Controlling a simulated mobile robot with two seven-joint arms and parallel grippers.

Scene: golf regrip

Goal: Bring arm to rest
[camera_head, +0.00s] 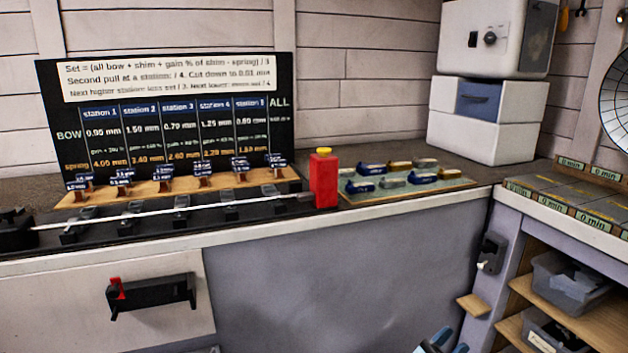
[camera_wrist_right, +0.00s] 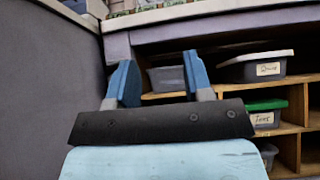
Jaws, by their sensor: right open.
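My right gripper (camera_head: 446,343) shows at the bottom edge of the head view, low in front of the bench's grey front panel. In the right wrist view my right gripper (camera_wrist_right: 161,82) has its two blue fingers spread apart with nothing between them. Open shelves lie beyond the fingers there. My left gripper is not in view.
A club shaft (camera_head: 180,213) lies along the bench stations, beside a red bottle (camera_head: 324,180) and a green tray (camera_head: 408,187). A small wooden ledge (camera_head: 473,306) and shelf bins (camera_head: 570,282) are right of my gripper. The grey panel (camera_head: 340,285) is clear.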

